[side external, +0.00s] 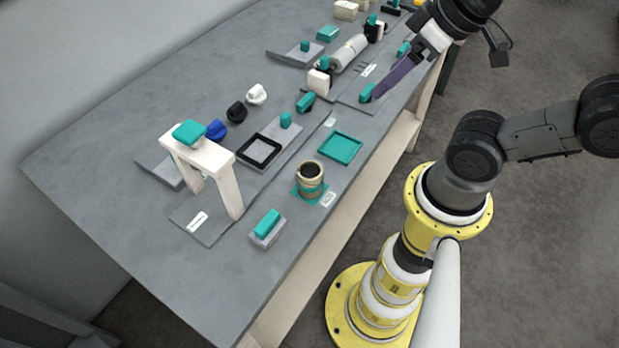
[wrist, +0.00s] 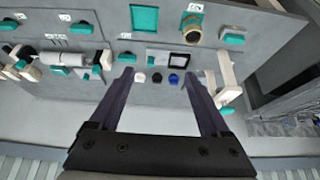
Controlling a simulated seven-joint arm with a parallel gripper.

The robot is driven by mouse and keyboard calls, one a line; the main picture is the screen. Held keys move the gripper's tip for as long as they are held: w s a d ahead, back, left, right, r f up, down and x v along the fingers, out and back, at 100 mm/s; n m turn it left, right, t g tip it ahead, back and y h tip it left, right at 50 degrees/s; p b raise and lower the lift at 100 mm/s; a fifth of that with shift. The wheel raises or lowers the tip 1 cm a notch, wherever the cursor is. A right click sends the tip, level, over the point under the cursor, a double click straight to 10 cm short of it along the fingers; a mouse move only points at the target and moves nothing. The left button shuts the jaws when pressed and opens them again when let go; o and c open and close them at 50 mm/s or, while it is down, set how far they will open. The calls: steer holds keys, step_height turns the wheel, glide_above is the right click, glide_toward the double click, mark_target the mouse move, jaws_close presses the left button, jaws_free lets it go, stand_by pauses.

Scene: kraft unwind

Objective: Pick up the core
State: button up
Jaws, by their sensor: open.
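The core, a brown cardboard cylinder (side external: 311,177) with a dark hollow centre, stands upright on a teal square pad (side external: 297,190) near the table's front edge. In the wrist view the core (wrist: 190,31) is at the upper right, beyond my fingertips. My gripper (side external: 377,96) is over the far end of the table in the side view, well apart from the core. In the wrist view my gripper (wrist: 157,77) shows two dark fingers spread wide with nothing held between them.
A white arch-shaped stand (side external: 207,160) with a teal top is left of the core. A teal square tray (side external: 340,148) and a black square frame (side external: 260,152) are nearby. A small teal-topped block (side external: 267,225) lies closer to the camera. The near-left tabletop is clear.

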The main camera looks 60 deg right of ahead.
steer(key=shift+o, duration=1)
